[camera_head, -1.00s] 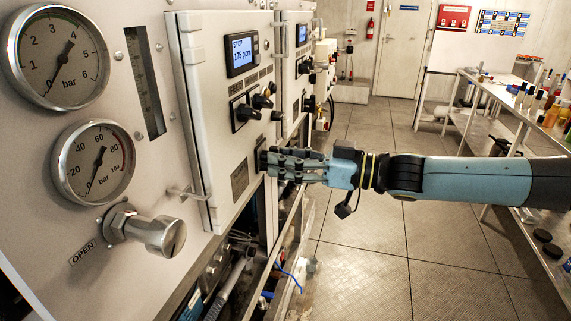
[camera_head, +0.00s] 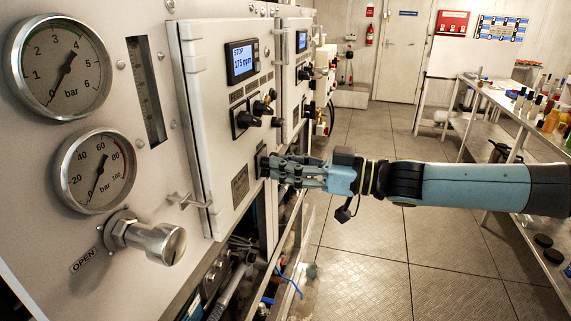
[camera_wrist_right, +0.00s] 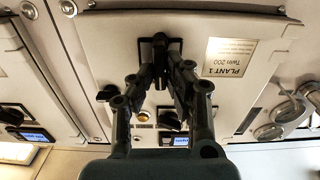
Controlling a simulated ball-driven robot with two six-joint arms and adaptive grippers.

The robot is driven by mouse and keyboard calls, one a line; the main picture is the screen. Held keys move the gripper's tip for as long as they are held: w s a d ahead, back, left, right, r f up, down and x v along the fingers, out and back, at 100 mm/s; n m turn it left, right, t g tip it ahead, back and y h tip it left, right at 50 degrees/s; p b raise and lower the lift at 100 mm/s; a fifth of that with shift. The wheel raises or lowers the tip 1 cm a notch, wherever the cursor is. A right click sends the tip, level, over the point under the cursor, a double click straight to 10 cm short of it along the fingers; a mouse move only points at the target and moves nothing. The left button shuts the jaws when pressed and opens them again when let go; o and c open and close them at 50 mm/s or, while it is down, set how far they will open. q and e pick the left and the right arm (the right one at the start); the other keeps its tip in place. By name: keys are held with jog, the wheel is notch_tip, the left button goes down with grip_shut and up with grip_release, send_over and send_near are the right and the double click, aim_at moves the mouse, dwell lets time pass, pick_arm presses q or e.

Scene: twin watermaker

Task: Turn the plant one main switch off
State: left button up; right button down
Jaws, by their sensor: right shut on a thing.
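The plant one panel is the near white cabinet door (camera_head: 215,95), with a lit display (camera_head: 241,62) reading STOP and 175 ppm. Its main switch (camera_wrist_right: 174,45) is a dark plate and knob beside the PLANT 1 label (camera_wrist_right: 231,58), which is upside down in the right wrist view. My right gripper (camera_head: 268,167) reaches the lower right of the door and is shut on the switch. In the right wrist view the fingers (camera_wrist_right: 161,77) close around the knob and hide most of it, so its angle cannot be told. My left gripper is not in view.
Black selector knobs (camera_head: 262,108) sit above my right gripper. Two gauges (camera_head: 96,170) and a metal valve knob (camera_head: 160,243) marked OPEN are at the left. A second panel (camera_head: 297,65) stands beyond. A bench with bottles (camera_head: 500,95) is at the right; the floor between is clear.

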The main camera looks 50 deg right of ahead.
jog(key=shift+n+p, duration=2.5)
jog(key=shift+n, duration=6.2)
jog(key=c, duration=1.3)
grip_release()
jog(key=shift+c, duration=0.2)
jog(key=v, duration=1.2)
